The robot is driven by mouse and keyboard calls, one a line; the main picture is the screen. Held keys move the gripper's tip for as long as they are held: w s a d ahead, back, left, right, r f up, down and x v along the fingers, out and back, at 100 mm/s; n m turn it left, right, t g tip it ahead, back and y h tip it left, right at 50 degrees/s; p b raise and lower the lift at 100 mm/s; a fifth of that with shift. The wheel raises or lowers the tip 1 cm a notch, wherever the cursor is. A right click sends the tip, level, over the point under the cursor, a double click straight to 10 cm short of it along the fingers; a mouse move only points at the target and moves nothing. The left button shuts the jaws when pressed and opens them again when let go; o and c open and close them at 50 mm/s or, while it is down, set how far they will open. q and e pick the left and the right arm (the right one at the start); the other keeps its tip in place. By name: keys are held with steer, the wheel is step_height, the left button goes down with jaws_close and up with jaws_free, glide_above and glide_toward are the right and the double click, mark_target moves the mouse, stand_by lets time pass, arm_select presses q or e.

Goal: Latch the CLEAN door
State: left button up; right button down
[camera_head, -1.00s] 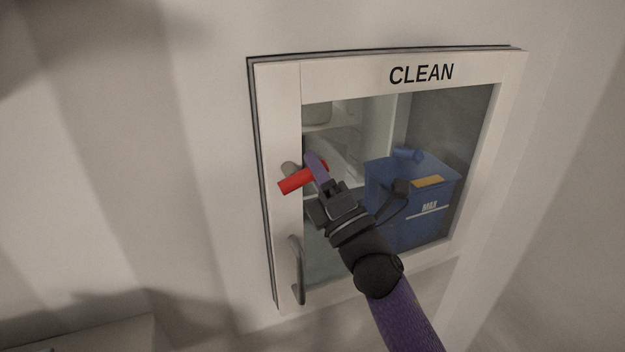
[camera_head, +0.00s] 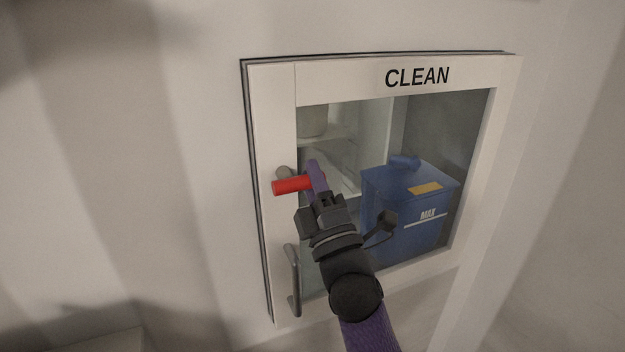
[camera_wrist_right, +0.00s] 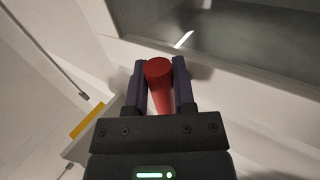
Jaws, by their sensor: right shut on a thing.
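The CLEAN door (camera_head: 390,78) is a white frame around a glass pane, and it looks closed in its surround. A red latch handle (camera_head: 290,185) sticks out to the left from the door's left side, lying nearly level, with a grey pivot behind it. My right gripper (camera_head: 316,178) is shut on the red handle. In the right wrist view the red handle (camera_wrist_right: 158,72) lies between the two purple fingers. The gripper hides the handle's right end in the head view. My left gripper is not in view.
A grey vertical pull handle (camera_head: 293,280) sits on the door frame below the latch. Behind the glass stand a blue container (camera_head: 400,215) marked MAX and a pale shelf (camera_head: 335,142). The wall left of the door is clear.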

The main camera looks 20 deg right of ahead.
steer(key=shift+f, duration=0.1)
steer(key=shift+c, duration=2.3)
jaws_free()
steer(key=b+v, duration=0.1)
steer(key=v, duration=0.8)
steer(key=shift+s+f+b, duration=0.2)
steer(key=shift+s+b, duration=0.15)
steer(key=shift+b, duration=0.05)
